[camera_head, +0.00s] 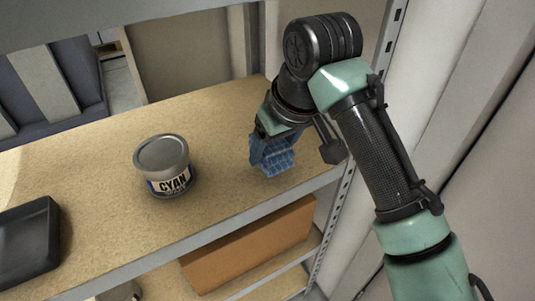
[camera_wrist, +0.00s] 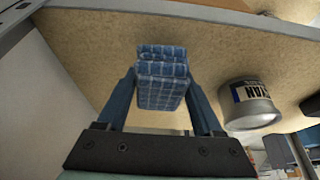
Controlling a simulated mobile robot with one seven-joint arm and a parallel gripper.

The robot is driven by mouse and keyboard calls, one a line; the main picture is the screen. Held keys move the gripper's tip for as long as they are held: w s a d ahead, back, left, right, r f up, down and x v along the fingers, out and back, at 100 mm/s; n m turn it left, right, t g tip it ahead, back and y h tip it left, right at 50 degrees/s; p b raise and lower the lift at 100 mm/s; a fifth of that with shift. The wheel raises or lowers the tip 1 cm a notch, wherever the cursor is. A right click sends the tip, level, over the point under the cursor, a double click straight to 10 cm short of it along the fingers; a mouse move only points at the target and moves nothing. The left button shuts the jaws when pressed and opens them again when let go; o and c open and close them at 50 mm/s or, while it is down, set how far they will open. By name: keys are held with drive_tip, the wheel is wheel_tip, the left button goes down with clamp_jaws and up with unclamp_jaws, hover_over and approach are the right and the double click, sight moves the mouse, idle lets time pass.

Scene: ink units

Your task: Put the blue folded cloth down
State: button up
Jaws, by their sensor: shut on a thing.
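The blue folded cloth (camera_head: 279,163) has a light grid pattern and is at the right end of the shelf board in the head view. My gripper (camera_head: 262,150) is shut on it, with the cloth between the two blue fingers. In the wrist view the cloth (camera_wrist: 161,78) sits between the fingertips of my gripper (camera_wrist: 163,88), with its folded layers showing. The cloth is at or just above the board; I cannot tell whether it touches. Part of the cloth is hidden behind the fingers in the head view.
A grey can labelled CYAN (camera_head: 163,166) stands left of the cloth on the shelf board (camera_head: 110,220); it also shows in the wrist view (camera_wrist: 250,105). A dark tray (camera_head: 28,240) lies at the far left. A metal upright (camera_head: 340,215) is close to the right.

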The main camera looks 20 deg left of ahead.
drive_tip(key=shift+w+a, duration=0.15)
drive_tip(key=shift+a, duration=0.1)
drive_tip(key=x, duration=0.2)
drive_tip(key=shift+w+a+f, duration=0.1)
drive_tip(key=shift+a+f, duration=0.05)
drive_tip(key=shift+f, duration=0.5)
drive_tip(key=o, duration=1.2)
drive_tip(key=shift+f, duration=0.2)
